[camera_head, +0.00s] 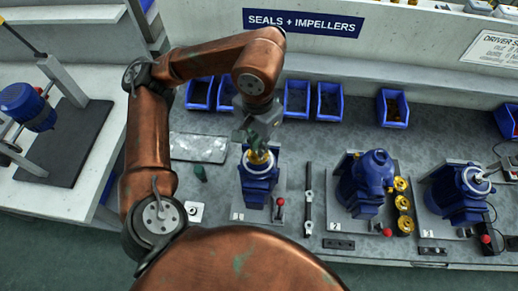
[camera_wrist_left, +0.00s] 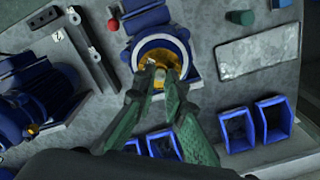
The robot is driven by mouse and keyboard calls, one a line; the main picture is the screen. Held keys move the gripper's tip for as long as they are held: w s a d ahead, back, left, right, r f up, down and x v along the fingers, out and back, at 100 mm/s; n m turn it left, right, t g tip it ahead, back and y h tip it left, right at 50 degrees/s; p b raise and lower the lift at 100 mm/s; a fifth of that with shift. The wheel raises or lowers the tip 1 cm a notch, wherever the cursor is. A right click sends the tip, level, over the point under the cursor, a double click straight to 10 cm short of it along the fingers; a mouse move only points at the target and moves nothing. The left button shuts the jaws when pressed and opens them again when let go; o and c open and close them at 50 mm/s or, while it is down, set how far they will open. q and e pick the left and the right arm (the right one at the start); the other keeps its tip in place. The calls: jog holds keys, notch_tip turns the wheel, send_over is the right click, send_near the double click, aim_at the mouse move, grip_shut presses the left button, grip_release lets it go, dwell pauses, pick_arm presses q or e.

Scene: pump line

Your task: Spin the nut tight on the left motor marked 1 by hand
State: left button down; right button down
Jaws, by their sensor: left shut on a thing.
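My left gripper (camera_head: 257,148) reaches down onto the nut from above. In the left wrist view, its green fingers (camera_wrist_left: 160,82) are shut on the nut (camera_wrist_left: 172,58) inside the pale ring of the motor (camera_wrist_left: 186,43). The fingers hide much of the nut, so its seating cannot be told. My right gripper is not in view.
A red-knobbed lever (camera_head: 280,203) stands close beside motor 1. A dark bar (camera_head: 308,203) and a second blue motor (camera_head: 365,182) with brass rings (camera_head: 403,203) are to the right. Blue bins (camera_head: 297,97) line the back. A grey metal sheet (camera_head: 198,148) lies left.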

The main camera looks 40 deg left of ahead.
pick_arm(q)
jog(key=m+b, duration=0.1)
jog(key=m, duration=0.1)
jog(key=shift+f+m, duration=0.15)
jog(key=shift+m, duration=0.25)
jog(key=shift+m+b, duration=0.55)
jog(key=shift+m, duration=1.55)
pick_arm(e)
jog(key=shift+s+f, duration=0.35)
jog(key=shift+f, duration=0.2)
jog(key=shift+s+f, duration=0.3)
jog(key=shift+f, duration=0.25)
pick_arm(q)
jog(key=c, duration=2.2)
grip_release()
jog(key=shift+r, duration=0.25)
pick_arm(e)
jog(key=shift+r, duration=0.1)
